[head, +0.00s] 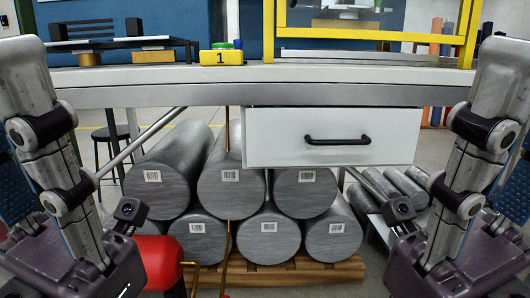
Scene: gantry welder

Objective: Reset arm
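My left arm (45,155) hangs down along the left side of the head view. My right arm (470,160) hangs down along the right side in a near mirror pose. Each ends in a dark wrist block with a small camera, at lower left (85,265) and lower right (445,262). The fingers of both grippers are below the picture's edge, so I cannot see whether they hold anything. Both wrists are lower than the workbench (200,95) and in front of it.
A white drawer (270,138) with a black handle is shut under the bench. Several grey metal cylinders (270,238) lie on a wooden pallet (315,272). A red object (158,260) is close by my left wrist. A yellow block marked 1 (221,57) and a yellow frame (268,35) stand on the bench.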

